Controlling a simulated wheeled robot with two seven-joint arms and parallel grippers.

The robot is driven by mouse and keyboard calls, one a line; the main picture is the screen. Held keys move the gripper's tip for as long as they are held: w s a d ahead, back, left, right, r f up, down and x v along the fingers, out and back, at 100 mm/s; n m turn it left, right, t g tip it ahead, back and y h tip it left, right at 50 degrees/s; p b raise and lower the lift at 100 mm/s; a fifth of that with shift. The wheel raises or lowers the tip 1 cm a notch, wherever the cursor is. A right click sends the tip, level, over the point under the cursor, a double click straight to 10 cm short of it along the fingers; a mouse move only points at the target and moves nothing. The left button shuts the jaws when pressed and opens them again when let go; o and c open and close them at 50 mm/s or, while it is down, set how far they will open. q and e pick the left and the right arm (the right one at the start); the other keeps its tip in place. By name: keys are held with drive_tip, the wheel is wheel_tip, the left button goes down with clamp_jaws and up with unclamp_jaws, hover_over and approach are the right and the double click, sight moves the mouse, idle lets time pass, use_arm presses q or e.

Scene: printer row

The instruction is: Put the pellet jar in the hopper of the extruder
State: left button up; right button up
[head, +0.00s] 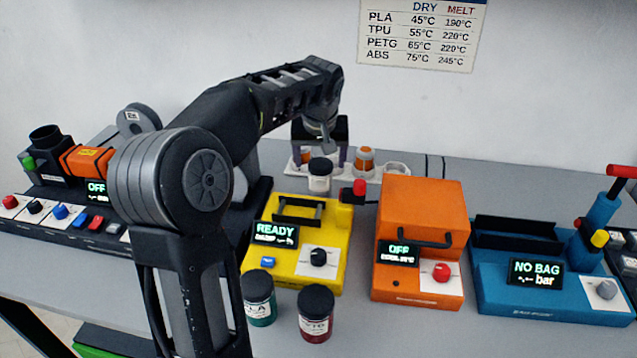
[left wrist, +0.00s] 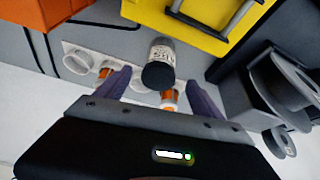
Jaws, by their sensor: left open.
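A clear-white jar with a black lid (head: 320,176) stands upright at the back, behind the yellow machine. My left gripper (head: 322,160) is open above and behind it, fingers pointing down. In the left wrist view the labelled jar (left wrist: 162,52) shows between the fingertips of the open left gripper (left wrist: 159,78), not gripped. A green jar marked PLA (head: 258,300) and a dark red jar (head: 316,316) stand at the front. The extruder (head: 82,160) at the far left has an orange barrel and a black hopper (head: 46,138). My right gripper is not in view.
A white rack (head: 396,170) with orange-topped vials (head: 364,160) stands behind the jar. A yellow machine (head: 300,275), an orange machine (head: 420,240) and a blue machine (head: 540,290) fill the row. Grey spools (head: 138,118) stand behind my left arm.

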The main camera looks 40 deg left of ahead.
sight(321, 176)
use_arm(q)
drive_tip(key=shift+f, duration=0.1)
drive_tip(key=shift+x, duration=1.25)
drive_tip(key=p+x, duration=0.1)
drive_tip(key=x, duration=0.4)
drive_tip(key=shift+d+f, duration=0.1)
drive_tip(key=shift+f, duration=0.05)
drive_tip(key=shift+c, duration=0.4)
clamp_jaws()
wheel_tip(321, 176, up, 10)
drive_tip(key=shift+r, duration=0.1)
idle(0.6)
idle(0.5)
